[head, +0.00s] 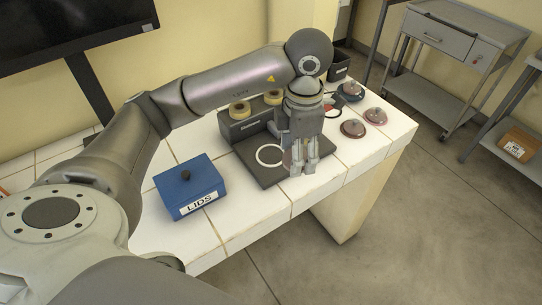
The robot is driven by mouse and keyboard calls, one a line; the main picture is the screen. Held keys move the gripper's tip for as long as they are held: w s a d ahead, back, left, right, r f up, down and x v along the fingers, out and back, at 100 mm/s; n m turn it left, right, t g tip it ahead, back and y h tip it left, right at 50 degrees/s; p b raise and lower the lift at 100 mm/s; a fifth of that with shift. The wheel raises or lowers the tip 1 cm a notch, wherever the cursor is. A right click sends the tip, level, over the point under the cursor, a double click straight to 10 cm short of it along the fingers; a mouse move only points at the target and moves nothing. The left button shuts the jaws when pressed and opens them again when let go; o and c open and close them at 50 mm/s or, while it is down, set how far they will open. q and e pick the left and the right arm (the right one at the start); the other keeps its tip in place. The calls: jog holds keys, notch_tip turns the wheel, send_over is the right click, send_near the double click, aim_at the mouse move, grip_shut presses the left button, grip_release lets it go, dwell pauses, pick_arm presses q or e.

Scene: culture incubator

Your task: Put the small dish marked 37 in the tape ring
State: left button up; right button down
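A white tape ring (269,155) lies on the flat dark plate (262,173) in front of a dark grey box. My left gripper (303,168) points down over the right part of the plate, to the right of the ring. It hides what is behind it, and its finger gap is too small to judge. A bit of something reddish (287,158) shows beside its left finger. Reddish dishes with knobs (353,128), (376,115) sit on the table's right part. Another dish (350,91) sits farther back. No number 37 is readable. My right gripper is not in view.
A blue box (189,187) labelled LIDS stands left of the plate. The dark grey box (245,127) carries yellowish rolls (240,110). A black bin (340,66) stands at the back. White tiles in front of the plate are clear.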

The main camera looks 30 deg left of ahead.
pick_arm(q)
jog(key=shift+w+a+n, duration=0.15)
jog(key=shift+n, duration=0.55)
jog(key=w+a+f+p, duration=0.2)
jog(key=w+a+f, duration=0.25)
jog(key=a, duration=0.35)
jog(key=p, duration=0.1)
send_over(271, 156)
jog(key=f, duration=0.4)
jog(key=shift+s+d, duration=0.2)
jog(key=shift+d, duration=0.2)
jog(key=shift+w+a+f, duration=0.1)
jog(key=shift+a+f, duration=0.05)
jog(key=shift+f, duration=0.05)
jog(key=f+p, duration=0.1)
jog(key=f, duration=0.2)
jog(key=shift+w+a+p, duration=0.1)
jog(key=shift+a+p, duration=0.2)
jog(key=shift+p, duration=0.1)
jog(key=shift+w+f, duration=0.1)
jog(key=shift+f, duration=0.4)
jog(key=shift+f, duration=0.1)
